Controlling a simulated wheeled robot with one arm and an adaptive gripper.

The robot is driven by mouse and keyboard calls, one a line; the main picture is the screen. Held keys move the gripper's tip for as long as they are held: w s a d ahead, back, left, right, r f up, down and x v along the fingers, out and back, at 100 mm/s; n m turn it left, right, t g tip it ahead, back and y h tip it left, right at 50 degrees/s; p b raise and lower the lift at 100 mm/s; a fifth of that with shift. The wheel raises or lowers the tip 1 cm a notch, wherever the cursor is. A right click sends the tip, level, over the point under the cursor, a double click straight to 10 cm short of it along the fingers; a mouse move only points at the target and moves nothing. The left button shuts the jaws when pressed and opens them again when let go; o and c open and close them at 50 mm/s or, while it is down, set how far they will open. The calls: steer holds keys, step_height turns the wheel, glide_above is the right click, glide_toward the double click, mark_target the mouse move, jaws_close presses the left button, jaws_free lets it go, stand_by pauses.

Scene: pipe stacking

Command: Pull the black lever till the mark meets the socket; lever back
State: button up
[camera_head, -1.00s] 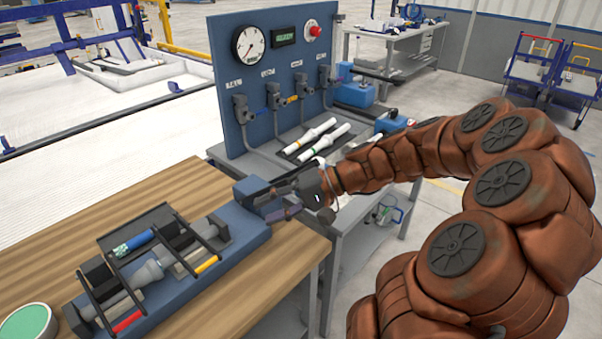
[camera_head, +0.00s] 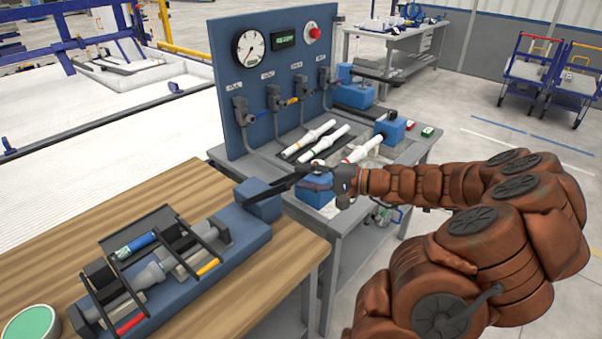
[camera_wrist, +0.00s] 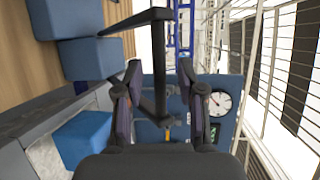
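The black lever (camera_head: 290,182) slants up and right from the blue block at the end of the blue fixture (camera_head: 245,240) on the wooden table. My gripper (camera_head: 322,180) is at its outer end. In the wrist view a black bar (camera_wrist: 160,50) with a crosspiece stands between the fingers of my gripper (camera_wrist: 159,68). Gaps show on both sides of the bar at the fingertips, so the fingers look open around it. A grey-white pipe (camera_head: 150,275) lies in the fixture. The mark and socket are too small to tell.
A blue tube (camera_head: 135,244) lies in the fixture's dark tray. A green-topped round tin (camera_head: 30,325) is at the table's front left. Behind my gripper, white pipes (camera_head: 318,138) lie on a grey bench below a blue gauge panel (camera_head: 262,70).

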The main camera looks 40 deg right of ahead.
steer(key=shift+x, duration=0.75)
jaws_close()
